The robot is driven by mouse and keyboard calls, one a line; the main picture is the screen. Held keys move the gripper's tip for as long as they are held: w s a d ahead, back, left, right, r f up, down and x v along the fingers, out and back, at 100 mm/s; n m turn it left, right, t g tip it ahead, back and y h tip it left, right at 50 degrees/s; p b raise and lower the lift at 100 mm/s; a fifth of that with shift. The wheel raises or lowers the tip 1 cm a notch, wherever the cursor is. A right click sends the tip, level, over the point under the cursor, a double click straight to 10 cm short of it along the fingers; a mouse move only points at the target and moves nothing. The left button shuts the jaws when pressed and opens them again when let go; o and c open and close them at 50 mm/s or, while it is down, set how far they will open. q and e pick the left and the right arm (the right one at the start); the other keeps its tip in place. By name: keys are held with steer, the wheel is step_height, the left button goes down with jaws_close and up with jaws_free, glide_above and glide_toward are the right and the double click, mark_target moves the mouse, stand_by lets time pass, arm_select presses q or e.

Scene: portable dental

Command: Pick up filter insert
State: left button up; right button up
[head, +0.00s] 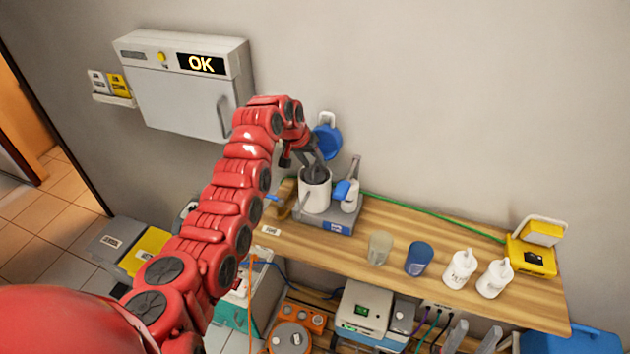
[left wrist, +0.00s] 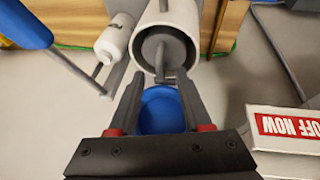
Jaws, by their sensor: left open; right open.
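The filter insert looks to be the dark grey piece (head: 316,174) seated in the mouth of a white cylindrical holder (head: 314,198) on a grey-blue unit at the table's back left. In the left wrist view, the grey insert (left wrist: 158,46) sits inside the white cylinder's rim, with a grey tab or handle toward me. My left gripper (head: 313,160) is just above the holder. In the left wrist view its fingers (left wrist: 160,76) are open, with their tips close to the tab and cylinder rim. Contact cannot be told. My right gripper is not in view.
A white bottle-like part with a blue piece (head: 345,192) stands right of the holder. A blue cup (head: 327,140) hangs on the wall behind. Two tumblers (head: 380,248) and two white bottles (head: 460,268) stand farther right. A white wall cabinet (head: 180,95) is left.

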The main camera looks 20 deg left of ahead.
arm_select(q)
steer(key=shift+w+f, duration=0.2)
steer(key=shift+f, duration=0.35)
jaws_close()
steer(key=shift+d, duration=0.1)
stand_by(1.0)
